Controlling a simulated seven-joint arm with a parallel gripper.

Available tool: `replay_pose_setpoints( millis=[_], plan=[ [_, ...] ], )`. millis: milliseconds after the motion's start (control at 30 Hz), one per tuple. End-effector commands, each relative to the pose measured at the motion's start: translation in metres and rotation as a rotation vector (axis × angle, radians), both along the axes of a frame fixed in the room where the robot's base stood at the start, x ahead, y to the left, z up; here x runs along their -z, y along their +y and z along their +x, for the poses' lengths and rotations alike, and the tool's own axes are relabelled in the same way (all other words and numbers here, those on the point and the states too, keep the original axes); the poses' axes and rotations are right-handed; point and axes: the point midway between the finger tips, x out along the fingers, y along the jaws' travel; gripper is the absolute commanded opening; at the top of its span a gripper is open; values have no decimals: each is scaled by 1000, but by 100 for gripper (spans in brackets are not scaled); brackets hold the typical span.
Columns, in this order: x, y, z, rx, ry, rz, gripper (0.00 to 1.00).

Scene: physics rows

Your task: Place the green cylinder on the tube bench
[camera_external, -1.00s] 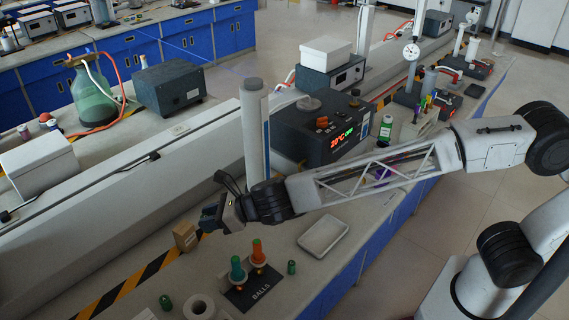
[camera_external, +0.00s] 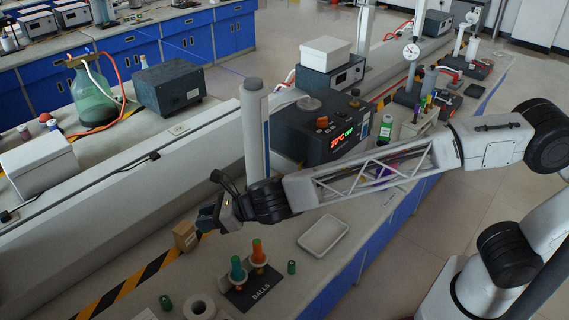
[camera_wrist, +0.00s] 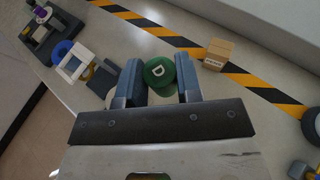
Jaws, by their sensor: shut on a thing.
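My gripper (camera_wrist: 160,85) is shut on a green cylinder (camera_wrist: 158,71), whose round top with a pale letter D faces the wrist camera. The blue-grey fingers press on its left and right sides. In the external view my gripper (camera_external: 208,215) hangs over the near bench, left of the white tray, and the held cylinder cannot be made out there. I cannot tell for sure which item is the tube bench. A black board marked BALLS (camera_external: 243,297) carries a teal and an orange upright piece. A whitish rack with coloured tubes (camera_external: 417,128) stands farther back.
Small green cylinders stand right (camera_external: 292,267) and left (camera_external: 166,302) of the board. A cardboard box (camera_external: 185,236) sits by the striped tape, and also shows in the wrist view (camera_wrist: 217,54). A white tray (camera_external: 323,235) lies right. A tall grey column (camera_external: 253,130) rises behind my wrist.

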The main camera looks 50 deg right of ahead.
Motion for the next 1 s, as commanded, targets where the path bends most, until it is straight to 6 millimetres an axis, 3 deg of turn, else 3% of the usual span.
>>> replay_pose_setpoints(
  millis=[1000],
  plan=[
    [1, 54, 40, -112, 9, -18, 7]
  ],
)
